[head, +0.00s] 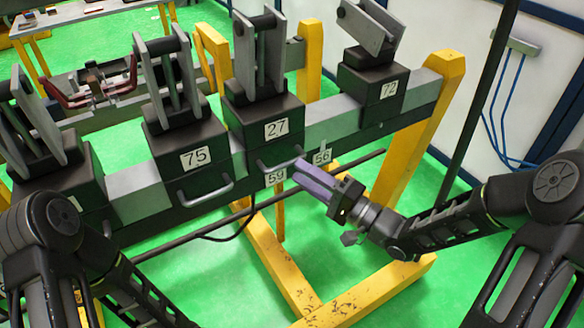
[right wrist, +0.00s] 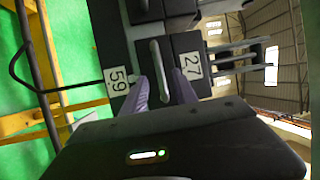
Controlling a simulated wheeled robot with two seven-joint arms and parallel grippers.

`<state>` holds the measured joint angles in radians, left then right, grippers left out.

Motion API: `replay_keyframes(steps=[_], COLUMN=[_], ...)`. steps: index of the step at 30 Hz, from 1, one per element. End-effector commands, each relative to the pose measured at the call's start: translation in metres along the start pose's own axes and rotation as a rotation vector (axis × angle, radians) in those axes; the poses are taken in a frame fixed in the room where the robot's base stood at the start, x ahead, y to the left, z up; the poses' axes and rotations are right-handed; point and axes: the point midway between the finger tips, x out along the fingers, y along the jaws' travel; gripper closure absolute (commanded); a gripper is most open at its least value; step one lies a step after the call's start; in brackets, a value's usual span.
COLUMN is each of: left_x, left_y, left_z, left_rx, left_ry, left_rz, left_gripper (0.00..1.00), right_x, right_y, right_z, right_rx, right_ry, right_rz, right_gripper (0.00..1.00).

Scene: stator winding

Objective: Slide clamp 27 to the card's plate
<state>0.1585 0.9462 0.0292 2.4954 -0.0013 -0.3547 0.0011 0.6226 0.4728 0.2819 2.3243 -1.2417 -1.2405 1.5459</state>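Clamp 27 (head: 262,108) is a dark block with upright grey jaws, sitting on the grey rail between clamps 75 and 72. Its front handle (right wrist: 157,66) is a grey bar, partly hidden by my fingers in the head view. My right gripper (head: 301,172) has purple fingers at this handle. In the right wrist view the fingers (right wrist: 161,78) stand apart, one on each side of the handle's near end. Contact is not clear. Number plate 59 (head: 275,177) and plate 56 (head: 321,156) are on the rail's front. No card is readable. My left gripper is out of view.
Clamp 75 (head: 186,135) stands left of clamp 27, and clamp 72 (head: 371,84) stands right. Bare rail (head: 331,124) lies between 27 and 72. Yellow legs (head: 405,165) and a dark bar (head: 352,165) are near my right arm.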

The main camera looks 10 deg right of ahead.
Motion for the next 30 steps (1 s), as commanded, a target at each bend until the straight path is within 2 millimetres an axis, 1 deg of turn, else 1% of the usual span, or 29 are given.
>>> replay_keyframes(steps=[1, 3, 7, 23, 26, 28, 30], left_x=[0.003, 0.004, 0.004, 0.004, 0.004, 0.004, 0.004], left_y=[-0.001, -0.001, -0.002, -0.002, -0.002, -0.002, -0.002], left_z=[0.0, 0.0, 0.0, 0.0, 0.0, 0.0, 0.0], left_rx=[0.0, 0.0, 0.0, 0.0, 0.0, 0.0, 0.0], left_ry=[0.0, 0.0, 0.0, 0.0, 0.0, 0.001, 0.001], left_rz=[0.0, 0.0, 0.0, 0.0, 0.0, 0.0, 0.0], left_gripper=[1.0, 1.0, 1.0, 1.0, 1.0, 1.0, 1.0], right_x=[-0.009, -0.018, -0.028, -0.03, -0.03, -0.03, -0.031], right_y=[0.002, 0.001, 0.0, 0.0, 0.001, 0.007, 0.02], right_z=[-0.001, -0.001, -0.001, 0.0, 0.0, -0.002, -0.012], right_rx=[-0.001, -0.002, -0.001, -0.005, -0.046, -0.112, -0.205], right_ry=[0.003, 0.003, 0.002, 0.0, 0.0, 0.006, 0.042], right_rz=[0.002, 0.001, 0.0, 0.0, 0.006, 0.03, 0.087], right_gripper=[0.66, 0.66, 0.66, 0.66, 0.66, 0.66, 0.66])
